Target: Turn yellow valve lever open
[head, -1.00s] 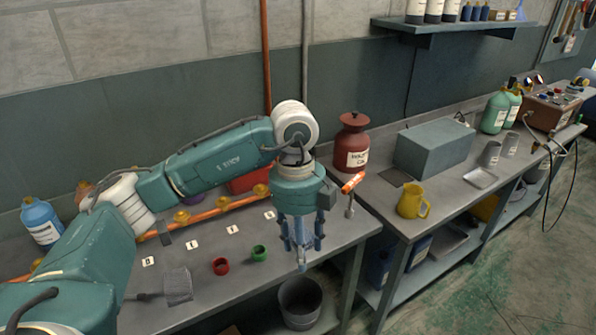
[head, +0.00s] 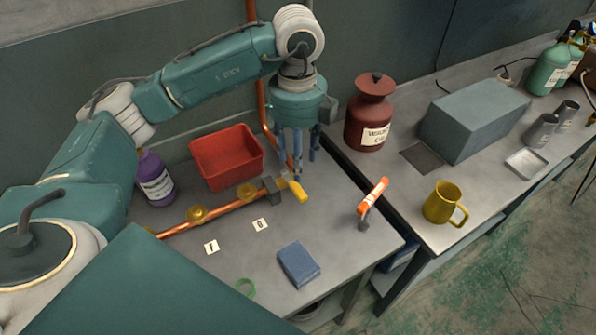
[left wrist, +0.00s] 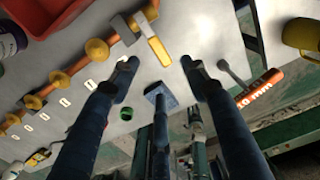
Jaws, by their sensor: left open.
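The yellow valve lever (head: 298,190) sticks out at the right end of a copper pipe (head: 223,208) on the workbench. My left gripper (head: 298,165) points down just above and behind the lever in the head view, with its fingers spread and nothing between them. In the left wrist view, the lever (left wrist: 154,40) lies beyond the open fingers (left wrist: 160,65), nearer the left finger. I cannot tell whether any finger touches it. My right gripper is not in view.
A red tray (head: 227,157) and a purple bottle (head: 153,178) stand behind the pipe. A blue block (head: 298,264) and a green ring (head: 246,288) lie in front. The bench between lever and tool is clear.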

